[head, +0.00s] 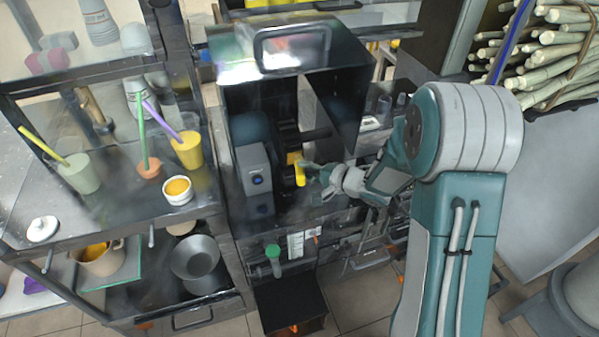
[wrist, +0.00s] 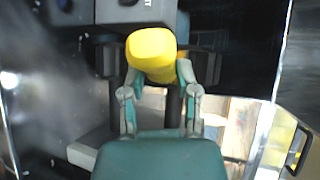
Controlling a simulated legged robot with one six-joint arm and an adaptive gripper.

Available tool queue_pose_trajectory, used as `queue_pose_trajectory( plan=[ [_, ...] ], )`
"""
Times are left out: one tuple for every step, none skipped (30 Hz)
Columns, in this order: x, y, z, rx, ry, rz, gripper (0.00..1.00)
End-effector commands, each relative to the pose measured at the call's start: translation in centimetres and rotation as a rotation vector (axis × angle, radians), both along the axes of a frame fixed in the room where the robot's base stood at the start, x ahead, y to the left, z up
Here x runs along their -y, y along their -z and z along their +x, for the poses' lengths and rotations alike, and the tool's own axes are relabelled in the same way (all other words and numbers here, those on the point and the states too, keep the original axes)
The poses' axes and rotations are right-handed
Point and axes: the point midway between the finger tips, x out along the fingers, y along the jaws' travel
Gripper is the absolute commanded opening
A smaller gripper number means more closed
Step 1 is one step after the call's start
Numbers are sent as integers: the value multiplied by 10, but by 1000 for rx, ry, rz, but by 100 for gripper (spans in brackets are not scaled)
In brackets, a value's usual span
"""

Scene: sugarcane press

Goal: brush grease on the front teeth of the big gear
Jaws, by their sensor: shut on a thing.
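My gripper (head: 318,172) reaches in front of the open press housing (head: 290,52). It is shut on a yellow piece (head: 299,170). In the wrist view, the yellow piece (wrist: 151,50) has a rounded block end and sits between the fingertips (wrist: 162,82). Its far end is hidden, so I cannot tell whether it is a brush handle or a part of the press. Dark round parts (head: 286,134) show inside the housing. A dark ribbed part (wrist: 205,64) lies behind the yellow piece. I cannot make out gear teeth or any grease on them.
A white bowl of orange stuff (head: 177,189) stands on the left counter. Near it are a yellow cup (head: 188,151) with a purple stick and an orange pot (head: 149,168) with a green stick. A grey box (head: 255,168) stands close left of the yellow piece. Cane (head: 555,45) is stacked upper right.

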Motion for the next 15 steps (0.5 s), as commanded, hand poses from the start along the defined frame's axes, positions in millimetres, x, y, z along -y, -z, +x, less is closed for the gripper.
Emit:
queue_pose_trajectory(
  plan=[
    [6,-1,3,3,8,0,0],
    [8,-1,4,3,8,0,0],
    [11,-1,4,3,7,-1,0],
    [13,-1,4,2,6,-1,0],
    [14,-1,5,2,6,-1,0],
    [16,-1,5,2,6,-1,0],
    [16,-1,5,2,6,-1,0],
    [16,-1,4,2,5,0,0],
    [16,-1,3,2,5,0,0],
    [16,-1,2,2,4,-1,0],
    [16,0,2,2,3,0,0],
    [14,0,2,2,2,0,0],
    [13,0,1,2,1,0,0],
    [11,0,1,1,0,-1,0],
    [8,0,0,1,-1,0,0]
  ],
)
